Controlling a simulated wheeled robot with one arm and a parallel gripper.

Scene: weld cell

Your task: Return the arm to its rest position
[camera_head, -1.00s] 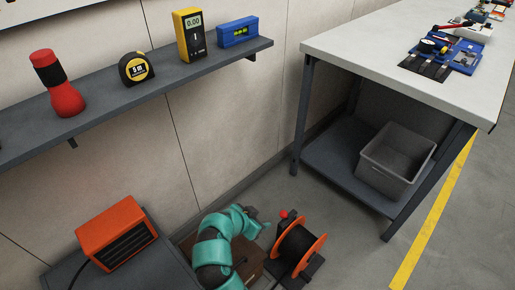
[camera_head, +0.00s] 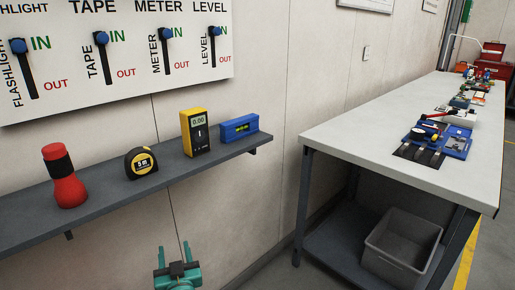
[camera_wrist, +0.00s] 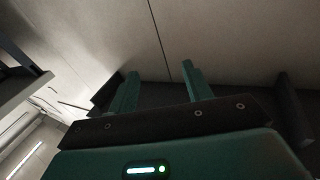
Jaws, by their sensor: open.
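My gripper (camera_head: 172,256) shows at the bottom of the head view, teal with a dark crosspiece. Its two fingers point up and stand apart, with nothing between them. It is below the dark wall shelf and in front of the bare wall panel. In the wrist view my gripper (camera_wrist: 160,90) has its two teal fingers apart, with the pale wall beyond them. Most of my arm is out of the head view.
The shelf (camera_head: 100,208) holds a red flashlight (camera_head: 66,178), a tape measure (camera_head: 141,163), a yellow meter (camera_head: 195,132) and a blue level (camera_head: 239,127). A lever board (camera_head: 120,80) hangs above. A workbench (camera_head: 375,155) stands at right, with a grey bin (camera_head: 400,262) underneath.

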